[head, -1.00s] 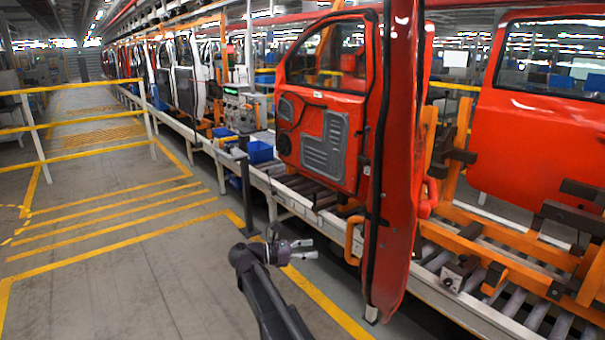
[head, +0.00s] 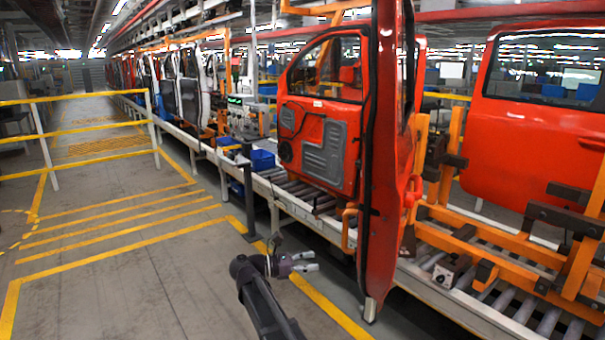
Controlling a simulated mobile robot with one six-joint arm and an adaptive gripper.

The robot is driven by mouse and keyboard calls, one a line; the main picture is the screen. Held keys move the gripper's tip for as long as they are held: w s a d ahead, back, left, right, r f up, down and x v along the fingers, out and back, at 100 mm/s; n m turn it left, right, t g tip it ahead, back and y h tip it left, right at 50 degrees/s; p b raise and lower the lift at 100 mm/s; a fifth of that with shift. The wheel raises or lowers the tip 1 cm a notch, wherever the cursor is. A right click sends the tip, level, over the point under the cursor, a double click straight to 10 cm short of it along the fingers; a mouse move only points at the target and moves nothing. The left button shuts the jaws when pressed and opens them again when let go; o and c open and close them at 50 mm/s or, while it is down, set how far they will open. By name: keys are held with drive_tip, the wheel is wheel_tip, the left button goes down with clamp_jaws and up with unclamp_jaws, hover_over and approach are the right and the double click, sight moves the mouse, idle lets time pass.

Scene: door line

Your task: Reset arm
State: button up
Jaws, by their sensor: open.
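My gripper (head: 306,262) is at the lower middle of the head view, at the end of my dark arm (head: 262,300). Its two light fingers are apart, pointing right, and nothing is between them. It hangs in free space over the walkway side of the line, left of the lower end of the near red door (head: 385,200). I see a gap in the picture between the fingers and that door.
Red doors ride on orange carriers (head: 500,262) over a roller conveyor (head: 445,300). A dark post (head: 248,185) stands beside the line, near a blue bin (head: 262,160). A yellow railing (head: 75,100) is at left. The marked grey floor (head: 120,285) is clear.

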drive_tip(key=s+d+f+m+g+y+b, duration=0.1)
drive_tip(key=s+d+f+m+y, duration=0.3)
drive_tip(key=d+f, duration=0.25)
drive_tip(key=s+d+f+m+g+y, duration=0.2)
drive_tip(key=s+d+f+m+y, duration=0.1)
drive_tip(key=s+d+f+m, duration=0.25)
drive_tip(key=s+d+f+m+y+b, duration=0.1)
drive_tip(key=s+d+f+m+y, duration=0.2)
drive_tip(key=s+f+m+y, duration=0.6)
drive_tip(key=shift+s+d+m+y, duration=0.15)
drive_tip(key=shift+s+m+y, duration=0.65)
drive_tip(key=shift+m, duration=0.15)
drive_tip(key=shift+c, duration=0.6)
